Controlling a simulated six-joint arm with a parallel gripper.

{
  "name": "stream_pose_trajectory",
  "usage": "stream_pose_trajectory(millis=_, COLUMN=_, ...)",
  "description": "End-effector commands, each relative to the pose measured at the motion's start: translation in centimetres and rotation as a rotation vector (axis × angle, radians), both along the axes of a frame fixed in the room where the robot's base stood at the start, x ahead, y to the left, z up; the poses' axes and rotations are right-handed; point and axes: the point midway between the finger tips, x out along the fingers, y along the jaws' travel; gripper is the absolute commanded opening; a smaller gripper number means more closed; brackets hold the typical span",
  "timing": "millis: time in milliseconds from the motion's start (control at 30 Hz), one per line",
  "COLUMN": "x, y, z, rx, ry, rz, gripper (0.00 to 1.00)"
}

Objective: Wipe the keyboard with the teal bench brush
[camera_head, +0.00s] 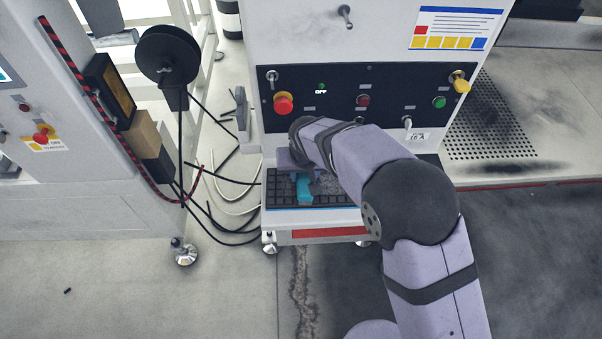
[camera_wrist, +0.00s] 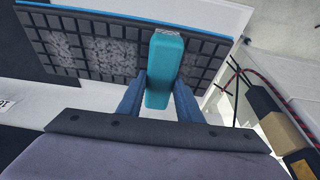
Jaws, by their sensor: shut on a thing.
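The black keyboard (camera_head: 340,200) lies on a pull-out shelf at the front of the white machine. In the wrist view the keyboard (camera_wrist: 205,62) spans the top, with grey dusty patches over several keys at its left and middle. My gripper (camera_wrist: 158,100) is shut on the teal bench brush (camera_wrist: 167,70), with a blue finger on each side of its handle. The brush's pale bristle end is over the keys; whether it touches them I cannot tell. In the head view the brush (camera_head: 304,190) shows at the keyboard's left part, below my wrist, which hides some keys.
Above the shelf is a dark control panel (camera_head: 385,82) with a red button (camera_head: 283,103), switches and a yellow knob (camera_head: 460,83). Loose cables (camera_head: 215,215) and a black reel (camera_head: 168,55) are at left. A perforated plate (camera_head: 490,120) is at right.

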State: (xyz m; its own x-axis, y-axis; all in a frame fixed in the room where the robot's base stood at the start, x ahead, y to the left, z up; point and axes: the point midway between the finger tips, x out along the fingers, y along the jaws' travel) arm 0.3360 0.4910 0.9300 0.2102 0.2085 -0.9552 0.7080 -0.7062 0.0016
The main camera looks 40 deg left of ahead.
Motion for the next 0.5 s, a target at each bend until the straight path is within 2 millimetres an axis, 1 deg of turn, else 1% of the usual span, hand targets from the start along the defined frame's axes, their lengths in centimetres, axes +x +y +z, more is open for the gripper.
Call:
stream_pose_trajectory(millis=33, x=0.2, y=-0.4, z=-0.2, rx=-0.007, ry=0.003, rz=-0.003, gripper=0.11)
stream_pose_trajectory(millis=300, x=1.8, y=-2.0, z=0.0, rx=-0.005, ry=0.003, rz=-0.005, gripper=0.11)
stream_pose_trajectory(millis=500, x=2.8, y=-2.9, z=0.1, rx=-0.002, ry=0.002, rz=-0.002, gripper=0.11)
